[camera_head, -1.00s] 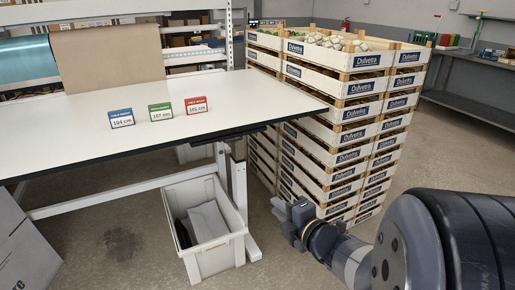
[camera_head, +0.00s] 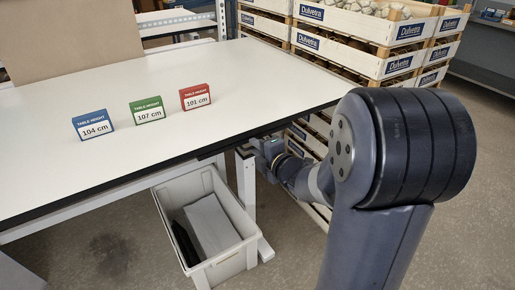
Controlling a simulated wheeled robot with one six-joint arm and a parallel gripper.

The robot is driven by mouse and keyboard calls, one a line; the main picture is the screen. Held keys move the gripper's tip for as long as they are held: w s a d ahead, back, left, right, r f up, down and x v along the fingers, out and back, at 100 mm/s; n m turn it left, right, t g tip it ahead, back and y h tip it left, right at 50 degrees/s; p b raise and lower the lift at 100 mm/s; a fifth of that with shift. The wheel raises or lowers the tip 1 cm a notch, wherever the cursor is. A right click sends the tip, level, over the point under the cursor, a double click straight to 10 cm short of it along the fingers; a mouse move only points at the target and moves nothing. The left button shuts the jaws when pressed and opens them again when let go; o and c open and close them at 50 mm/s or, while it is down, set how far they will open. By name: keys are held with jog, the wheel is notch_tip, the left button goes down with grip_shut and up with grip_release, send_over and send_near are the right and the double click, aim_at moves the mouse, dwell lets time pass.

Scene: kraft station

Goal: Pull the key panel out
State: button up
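The white table (camera_head: 150,145) with a dark front edge fills the left and middle of the view. The key panel itself cannot be made out; a dark strip shows under the table edge near its right corner, close to my gripper. My gripper (camera_head: 243,151) is at that underside, by the table leg, small and partly in shadow. Whether its fingers are open, shut or touching anything is too small to tell. My arm covers the area to its right.
Blue (camera_head: 93,124), green (camera_head: 147,111) and red (camera_head: 195,96) height signs stand on the table. A grey bin (camera_head: 212,272) stands below it. Stacked wooden crates (camera_head: 370,65) rise behind the table's right end. Brown paper (camera_head: 70,38) hangs at the back left.

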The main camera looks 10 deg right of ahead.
jog(key=shift+c, duration=0.4)
grip_shut()
jog(key=shift+s, duration=0.15)
jog(key=f+v, duration=0.1)
jog(key=v, duration=0.7)
jog(key=shift+f+b, duration=0.3)
jog(key=shift+s+d, duration=0.1)
jog(key=shift+s, duration=0.05)
